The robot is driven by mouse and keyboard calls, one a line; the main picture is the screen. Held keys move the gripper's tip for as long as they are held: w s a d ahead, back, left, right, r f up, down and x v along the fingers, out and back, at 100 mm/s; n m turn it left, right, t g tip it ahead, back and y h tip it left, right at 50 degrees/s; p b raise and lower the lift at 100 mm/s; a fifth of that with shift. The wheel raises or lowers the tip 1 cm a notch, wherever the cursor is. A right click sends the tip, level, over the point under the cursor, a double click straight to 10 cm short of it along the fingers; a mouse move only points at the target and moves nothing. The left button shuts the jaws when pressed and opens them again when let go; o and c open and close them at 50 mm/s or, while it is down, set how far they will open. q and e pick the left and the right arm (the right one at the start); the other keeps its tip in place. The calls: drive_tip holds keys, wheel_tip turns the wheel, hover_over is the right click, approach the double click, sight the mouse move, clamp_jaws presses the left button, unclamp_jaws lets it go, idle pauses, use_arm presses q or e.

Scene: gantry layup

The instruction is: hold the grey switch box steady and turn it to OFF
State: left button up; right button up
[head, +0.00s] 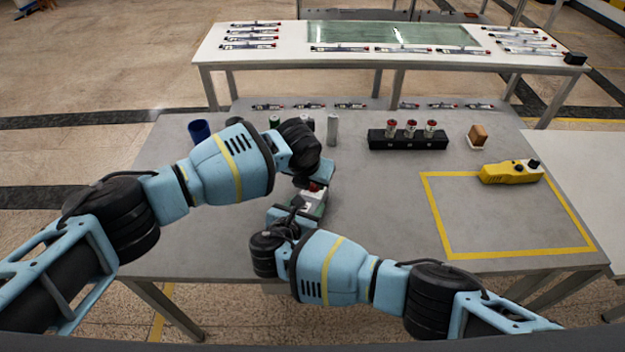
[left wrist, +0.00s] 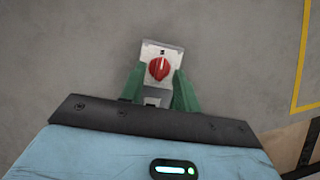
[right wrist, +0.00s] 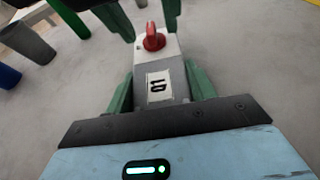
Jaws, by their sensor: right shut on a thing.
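The grey switch box (head: 318,203) stands on the grey table, with a red knob (head: 314,187) on top. The box has a white label with black marks in the right wrist view (right wrist: 159,87). My right gripper (right wrist: 160,85) is shut on the box, one green finger on each side. My left gripper (left wrist: 160,78) is open just above the box, its green fingers on either side of the red knob (left wrist: 159,68) with gaps. The knob bears a pale line. In the head view my left wrist partly hides the box. I cannot read any ON or OFF marking.
A blue cup (head: 199,131) and several small cylinders, one grey (head: 333,130), stand behind my left arm. A black block (head: 408,139) with red-topped pieces, a brown block (head: 478,135) and a yellow pendant (head: 511,172) are to the right. The yellow-outlined area (head: 433,210) is mostly clear.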

use_arm(q)
drive_tip(key=shift+w+f, duration=0.1)
drive_tip(key=shift+f, duration=0.15)
clamp_jaws()
drive_tip(key=shift+d+n, duration=0.1)
drive_tip(key=shift+n, duration=0.2)
drive_tip(key=n, duration=0.1)
drive_tip(key=n+y, duration=0.1)
drive_tip(key=n, duration=0.1)
drive_tip(key=n+y, duration=0.1)
drive_tip(key=n, duration=0.1)
drive_tip(key=shift+d, duration=0.3)
drive_tip(key=n+y, duration=0.1)
drive_tip(key=n, duration=0.2)
drive_tip(key=n+y, duration=0.1)
drive_tip(key=n, duration=0.2)
drive_tip(key=shift+w+d, duration=0.1)
drive_tip(key=shift+d, duration=0.1)
drive_tip(key=shift+n, duration=0.3)
